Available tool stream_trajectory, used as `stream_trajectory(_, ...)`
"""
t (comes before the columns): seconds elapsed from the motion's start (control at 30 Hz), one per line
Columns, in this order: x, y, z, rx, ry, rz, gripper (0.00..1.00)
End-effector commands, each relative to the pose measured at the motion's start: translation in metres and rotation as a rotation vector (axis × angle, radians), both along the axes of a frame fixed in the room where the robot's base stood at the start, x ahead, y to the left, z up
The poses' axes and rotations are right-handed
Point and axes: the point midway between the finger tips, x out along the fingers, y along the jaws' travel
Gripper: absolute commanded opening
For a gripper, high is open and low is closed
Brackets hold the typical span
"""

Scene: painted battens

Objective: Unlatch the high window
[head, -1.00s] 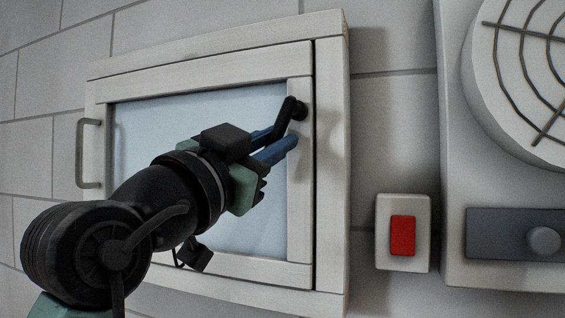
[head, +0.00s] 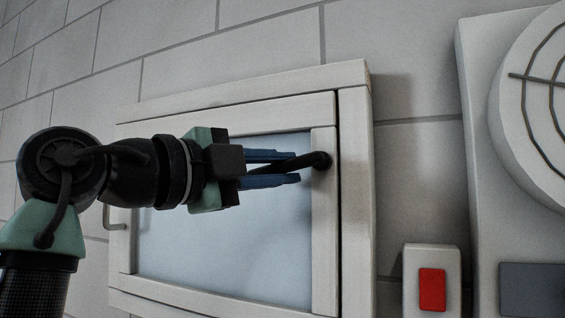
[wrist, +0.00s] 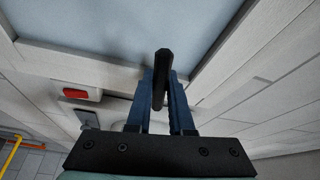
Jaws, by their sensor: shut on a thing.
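The high window (head: 225,250) has a white batten frame and a pale pane, set in the wall. Its sash looks flush in the frame. A black latch handle (head: 312,160) pivots on the sash's right stile and points left, nearly level. My gripper (head: 298,167) comes from the left, its blue fingers shut on the handle, one above and one below. In the wrist view the black handle (wrist: 162,70) sticks up between the two fingers (wrist: 160,85). The part deep between the fingers is partly hidden.
A grey pull handle (head: 117,226) is on the window's left side, partly behind my arm. Right of the window are a red switch (head: 432,289) on a white plate and a white fan housing (head: 478,150). A yellow pipe (wrist: 10,155) shows in the wrist view.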

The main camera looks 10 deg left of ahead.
Motion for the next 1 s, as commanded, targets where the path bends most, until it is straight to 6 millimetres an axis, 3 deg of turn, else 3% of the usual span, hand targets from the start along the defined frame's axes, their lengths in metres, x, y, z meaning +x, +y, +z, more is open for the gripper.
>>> stream_trajectory(0.4,0.0004,0.0017,0.011,0.191,-0.064,0.002,0.0)
stream_trajectory(0.97,0.0002,0.0014,0.0117,0.223,-0.076,0.004,0.0)
stream_trajectory(1.0,0.0002,0.0014,0.0118,0.223,-0.076,0.004,0.22)
